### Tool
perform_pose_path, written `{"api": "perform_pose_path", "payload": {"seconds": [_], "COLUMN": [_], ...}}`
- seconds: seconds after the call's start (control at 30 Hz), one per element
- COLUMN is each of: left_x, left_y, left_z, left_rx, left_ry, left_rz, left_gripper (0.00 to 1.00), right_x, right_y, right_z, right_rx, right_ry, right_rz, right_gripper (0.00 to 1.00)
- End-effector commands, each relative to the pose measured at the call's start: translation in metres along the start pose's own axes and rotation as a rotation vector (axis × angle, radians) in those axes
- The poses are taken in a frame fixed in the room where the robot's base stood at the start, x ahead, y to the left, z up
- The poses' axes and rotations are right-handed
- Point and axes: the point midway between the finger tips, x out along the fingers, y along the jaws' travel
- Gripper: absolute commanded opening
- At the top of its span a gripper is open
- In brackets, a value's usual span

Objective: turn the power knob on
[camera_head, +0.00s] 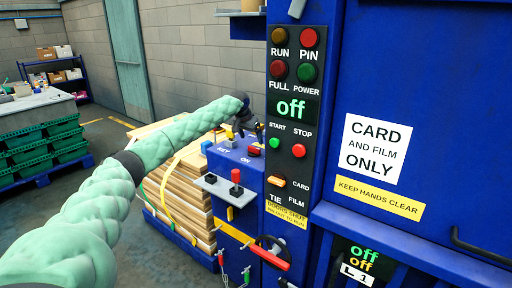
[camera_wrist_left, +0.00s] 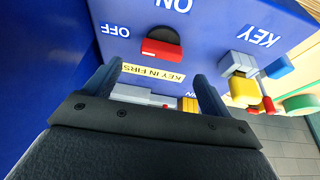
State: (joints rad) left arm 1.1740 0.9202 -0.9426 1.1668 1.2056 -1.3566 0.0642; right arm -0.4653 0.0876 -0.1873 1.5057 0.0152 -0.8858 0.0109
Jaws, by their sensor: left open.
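The power knob (camera_wrist_left: 162,48) has a red grip on a dark round base and sits on the blue box (camera_head: 222,163). In the left wrist view its red bar lies roughly level, with upside-down ON and OFF labels around it. In the head view the knob's red part (camera_head: 254,150) shows just below my gripper. My left gripper (camera_wrist_left: 155,85) is open, its fingers spread on either side below the knob, with nothing between them. In the head view the left gripper (camera_head: 252,126) hangs over the box and is partly dark and small. My right gripper is not in view.
A grey and yellow key piece (camera_wrist_left: 240,78) stands beside the KEY label. A tall control panel (camera_head: 290,122) reads off, close right of my gripper. A red-topped lever (camera_head: 235,177) rises in front of the box. Stacked cardboard (camera_head: 180,185) stands left.

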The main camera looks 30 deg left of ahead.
Motion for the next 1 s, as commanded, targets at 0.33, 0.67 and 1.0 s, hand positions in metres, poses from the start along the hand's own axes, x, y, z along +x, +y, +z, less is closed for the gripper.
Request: {"api": "perform_pose_path", "payload": {"seconds": [0.33, 0.67, 1.0], "left_x": [0.045, 0.067, 0.067], "left_y": [0.001, 0.0, 0.0], "left_z": [0.0, 0.001, 0.001], "left_rx": [0.0, 0.002, 0.002], "left_ry": [-0.002, -0.001, -0.001], "left_rz": [-0.001, -0.002, -0.002], "left_gripper": [0.84, 0.84, 0.66], "right_x": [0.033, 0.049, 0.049], "right_y": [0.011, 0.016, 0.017], "right_z": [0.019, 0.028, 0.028], "right_rx": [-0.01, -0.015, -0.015], "right_ry": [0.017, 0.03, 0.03], "right_rz": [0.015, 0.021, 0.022], "right_gripper": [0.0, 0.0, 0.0]}}
